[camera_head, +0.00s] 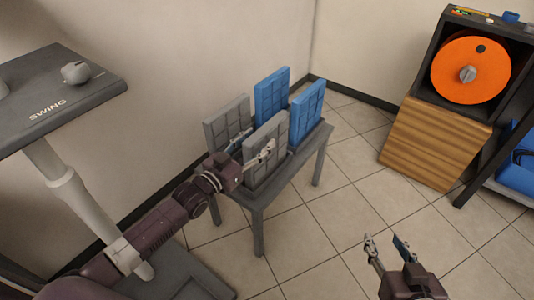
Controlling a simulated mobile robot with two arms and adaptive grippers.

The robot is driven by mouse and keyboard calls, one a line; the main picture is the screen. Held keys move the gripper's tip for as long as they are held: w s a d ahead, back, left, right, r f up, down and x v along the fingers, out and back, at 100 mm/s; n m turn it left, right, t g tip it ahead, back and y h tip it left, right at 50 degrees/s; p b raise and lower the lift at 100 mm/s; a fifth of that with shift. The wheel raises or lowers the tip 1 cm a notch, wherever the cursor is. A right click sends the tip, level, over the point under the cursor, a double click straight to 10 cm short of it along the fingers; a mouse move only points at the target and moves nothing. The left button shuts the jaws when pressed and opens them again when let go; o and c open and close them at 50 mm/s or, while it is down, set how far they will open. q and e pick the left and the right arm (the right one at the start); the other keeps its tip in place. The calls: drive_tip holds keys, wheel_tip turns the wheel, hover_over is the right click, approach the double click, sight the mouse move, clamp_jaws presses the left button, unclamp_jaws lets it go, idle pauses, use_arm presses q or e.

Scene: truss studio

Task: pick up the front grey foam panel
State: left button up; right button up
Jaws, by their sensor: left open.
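The front grey foam panel (274,130) stands upright on a small grey table (262,205), on the side nearer to me. My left gripper (258,140) is open at the panel's left edge. One finger shows in front of the panel's face and the other shows behind its edge, in the gap to the back grey panel (225,120). I cannot tell whether either finger touches the panel. The gripper and wrist hide the panel's lower left part. My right gripper (384,240) is open and empty, low at the right above the tiled floor.
Two blue panels (271,93) and (306,108) stand upright on the table beside the grey ones. A stand with a grey top (75,95) marked SWING is at the left. A dark cabinet with an orange disc (455,75) stands at the right. Tiled floor (350,190) between is clear.

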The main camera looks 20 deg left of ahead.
sight(267, 133)
use_arm(q)
drive_tip(key=b+x, duration=0.1)
drive_tip(key=x, duration=0.3)
drive_tip(key=shift+d+r, duration=0.1)
drive_tip(key=shift+d, duration=0.05)
drive_tip(key=shift+w, duration=0.2)
clamp_jaws()
use_arm(e)
drive_tip(key=w+a+r+t+y, duration=0.1)
drive_tip(key=w+r+t, duration=0.2)
drive_tip(key=r, duration=0.4)
drive_tip(key=shift+w+a+r+t, duration=0.2)
drive_tip(key=shift+a+r+t, duration=0.2)
drive_tip(key=shift+t, duration=0.1)
